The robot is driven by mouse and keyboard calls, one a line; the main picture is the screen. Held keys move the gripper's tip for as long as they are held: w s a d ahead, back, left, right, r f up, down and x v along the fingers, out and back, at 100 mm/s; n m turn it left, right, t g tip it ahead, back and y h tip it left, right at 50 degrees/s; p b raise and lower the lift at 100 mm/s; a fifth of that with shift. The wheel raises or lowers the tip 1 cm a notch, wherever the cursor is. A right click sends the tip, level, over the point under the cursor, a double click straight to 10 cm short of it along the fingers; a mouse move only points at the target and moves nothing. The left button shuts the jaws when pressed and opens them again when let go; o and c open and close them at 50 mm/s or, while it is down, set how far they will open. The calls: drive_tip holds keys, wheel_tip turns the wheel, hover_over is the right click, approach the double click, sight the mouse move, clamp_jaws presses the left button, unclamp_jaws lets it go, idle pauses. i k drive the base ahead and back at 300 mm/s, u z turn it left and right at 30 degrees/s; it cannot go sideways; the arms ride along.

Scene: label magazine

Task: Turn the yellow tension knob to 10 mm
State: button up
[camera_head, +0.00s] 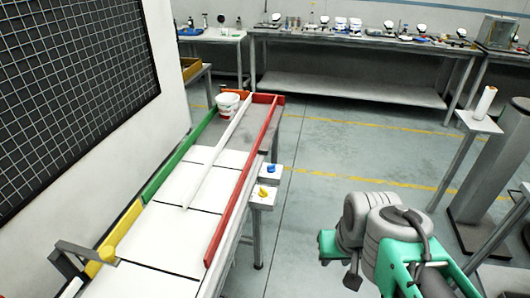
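The yellow tension knob (263,192) sits on a small pale block (264,203) at the right side of the conveyor table. It is too small here for its setting or any scale to be read. A blue knob (270,168) sits on a similar block just behind it. My arm is folded at the lower right, well apart from both knobs. A small dark part below its wrist, likely my gripper (352,277), hangs over the floor to the right of the knobs. I cannot make out its fingers, and nothing held shows.
White panels lie on the table between a red rail (243,185), green and yellow rails, with a white diagonal bar (218,152) across. A white bucket (228,105) stands at the far end. A white roll (485,102) stands on a stand at right. Floor between knobs and arm is clear.

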sight(263, 193)
drive_tip(key=i, duration=1.1)
drive_tip(key=u, duration=3.4)
